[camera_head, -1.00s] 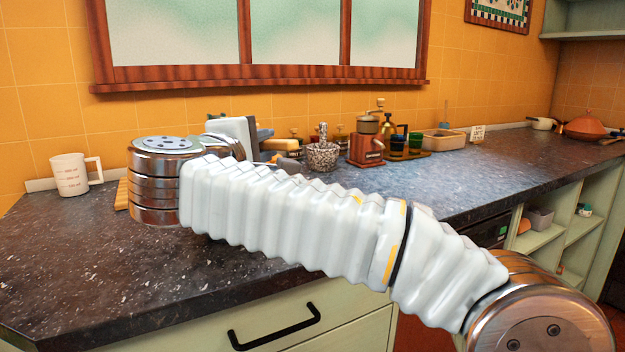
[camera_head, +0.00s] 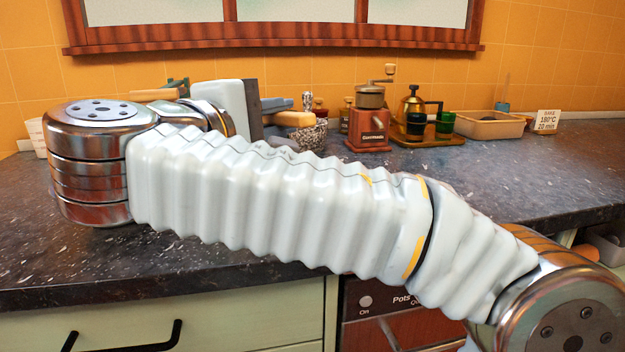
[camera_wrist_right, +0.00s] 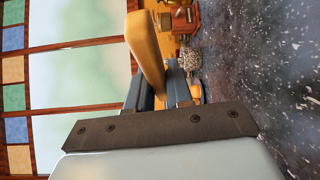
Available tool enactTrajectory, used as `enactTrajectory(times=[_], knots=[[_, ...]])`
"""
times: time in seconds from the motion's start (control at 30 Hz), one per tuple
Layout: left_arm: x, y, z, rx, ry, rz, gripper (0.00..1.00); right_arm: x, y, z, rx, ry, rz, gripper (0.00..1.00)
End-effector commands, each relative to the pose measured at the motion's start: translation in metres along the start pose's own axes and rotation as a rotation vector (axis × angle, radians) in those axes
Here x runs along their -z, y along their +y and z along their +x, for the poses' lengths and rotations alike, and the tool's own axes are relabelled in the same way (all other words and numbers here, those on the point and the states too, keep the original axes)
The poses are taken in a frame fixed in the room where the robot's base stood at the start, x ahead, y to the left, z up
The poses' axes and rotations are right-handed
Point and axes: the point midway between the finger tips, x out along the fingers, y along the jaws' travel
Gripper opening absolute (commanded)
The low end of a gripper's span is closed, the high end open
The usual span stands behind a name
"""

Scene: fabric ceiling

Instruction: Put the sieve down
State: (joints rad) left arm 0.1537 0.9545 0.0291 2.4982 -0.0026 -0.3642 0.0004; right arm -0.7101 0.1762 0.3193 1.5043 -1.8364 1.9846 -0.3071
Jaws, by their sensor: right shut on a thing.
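My right gripper (camera_head: 278,105) is held above the dark worktop at the back left, in front of the tiled wall. In the right wrist view its blue-grey fingers (camera_wrist_right: 162,92) are shut on a tan wooden handle (camera_wrist_right: 145,52), which I take to be the sieve's. The sieve's bowl and mesh are not visible. My left gripper is not in view.
The worktop (camera_head: 500,185) is clear at the middle and right. Behind stand the mortar (camera_head: 312,137), a red coffee grinder (camera_head: 368,130), a tray with a kettle and cups (camera_head: 428,138), a tan bin (camera_head: 490,125) and a small sign (camera_head: 547,121). A white jug (camera_head: 36,138) is mostly hidden at left.

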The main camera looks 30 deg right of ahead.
Motion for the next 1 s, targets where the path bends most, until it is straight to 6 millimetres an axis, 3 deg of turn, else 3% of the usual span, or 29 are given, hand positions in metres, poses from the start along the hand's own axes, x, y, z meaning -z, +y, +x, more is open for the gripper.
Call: enactTrajectory(times=[0.13,0.37,0.5,0.83,1.0], knots=[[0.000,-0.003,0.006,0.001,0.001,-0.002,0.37,-0.002,-0.012,0.025,0.000,-0.007,0.000,0.00],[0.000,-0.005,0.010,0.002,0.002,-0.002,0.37,-0.001,-0.036,0.092,0.002,-0.008,-0.001,0.00],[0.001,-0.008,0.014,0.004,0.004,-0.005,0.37,0.002,-0.065,0.116,0.000,-0.004,-0.003,0.00],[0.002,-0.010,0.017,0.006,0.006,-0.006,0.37,0.005,-0.094,0.145,0.001,-0.004,-0.001,0.00],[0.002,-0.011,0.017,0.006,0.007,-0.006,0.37,0.008,-0.118,0.144,0.000,-0.001,-0.001,0.00]])
